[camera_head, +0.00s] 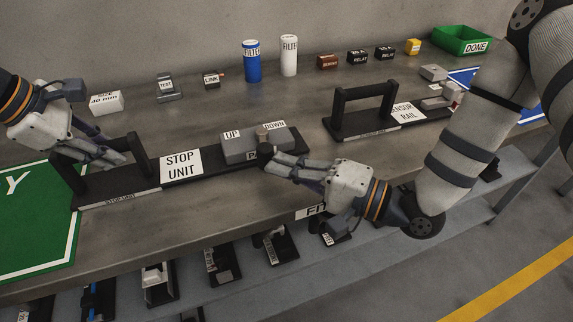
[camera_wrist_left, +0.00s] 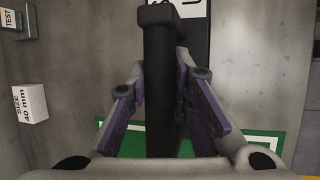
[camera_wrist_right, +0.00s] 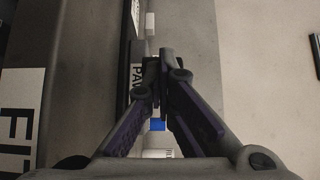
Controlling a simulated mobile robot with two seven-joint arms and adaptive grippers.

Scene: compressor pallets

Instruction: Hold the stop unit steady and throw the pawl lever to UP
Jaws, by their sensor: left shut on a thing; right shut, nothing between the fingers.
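The stop unit (camera_head: 182,162) lies on the bench as a long dark base with a white STOP UNIT label. Its grey block (camera_head: 233,150) carries an UP label at left and a DOWN label at right. A short grey-brown post, seemingly the pawl lever (camera_head: 262,135), stands nearer DOWN. My left gripper (camera_head: 122,158) is shut on the black handle (camera_wrist_left: 158,70) at the unit's left end. My right gripper (camera_head: 270,158) is shut and empty at the front edge by the partly covered PAWL label (camera_wrist_right: 138,75). I cannot tell whether its tips touch the unit.
The sensor rail (camera_head: 372,130) stands to the right with its own handle. Blue (camera_head: 252,62) and white (camera_head: 289,55) filters, small boxes and a green DONE bin (camera_head: 462,40) line the back. A green mat (camera_head: 35,225) lies at left. Bare bench separates the unit from the back row.

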